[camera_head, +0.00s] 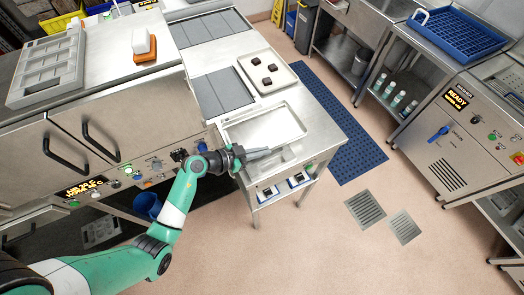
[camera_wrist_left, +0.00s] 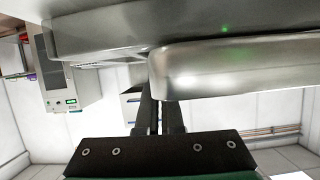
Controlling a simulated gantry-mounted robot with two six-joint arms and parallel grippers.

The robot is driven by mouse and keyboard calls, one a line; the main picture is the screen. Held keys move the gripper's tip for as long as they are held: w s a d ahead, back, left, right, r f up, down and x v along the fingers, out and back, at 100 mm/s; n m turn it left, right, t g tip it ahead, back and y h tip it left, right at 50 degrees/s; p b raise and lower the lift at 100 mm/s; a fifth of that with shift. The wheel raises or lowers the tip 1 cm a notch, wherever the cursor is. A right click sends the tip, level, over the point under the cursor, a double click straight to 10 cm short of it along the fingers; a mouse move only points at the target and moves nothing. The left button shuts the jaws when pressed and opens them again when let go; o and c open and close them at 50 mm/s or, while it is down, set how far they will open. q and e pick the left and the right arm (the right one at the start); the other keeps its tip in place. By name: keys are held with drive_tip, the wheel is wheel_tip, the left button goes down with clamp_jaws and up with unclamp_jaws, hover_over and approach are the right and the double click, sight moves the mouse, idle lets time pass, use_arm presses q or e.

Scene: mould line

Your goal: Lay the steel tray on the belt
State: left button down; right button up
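The shallow steel tray (camera_head: 262,118) lies at the near end of the steel bench beside the grey belt (camera_head: 222,93). My left gripper (camera_head: 268,153) is at the tray's near edge, reaching in from the left. In the left wrist view, the fingers (camera_wrist_left: 164,105) are close together, and a rounded metal edge (camera_wrist_left: 235,68), apparently the tray's, covers part of the right one. Their tips are hidden, so I cannot tell whether they hold the rim. My right gripper is in neither view.
A cream tray (camera_head: 285,82) with several dark pieces stands just behind the steel tray. A grey mould tray (camera_head: 60,62) and an orange-based white block (camera_head: 145,45) are on the left counter. A blue mat (camera_head: 345,135) lies on the floor to the right.

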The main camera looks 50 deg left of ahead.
use_arm(q)
drive_tip(key=c, duration=1.5)
unclamp_jaws()
drive_tip(key=shift+f, duration=0.1)
drive_tip(key=o, duration=0.4)
drive_tip(key=shift+o, duration=0.2)
drive_tip(key=p+v, duration=0.3)
drive_tip(key=v, duration=0.9)
drive_tip(key=shift+p, duration=0.3)
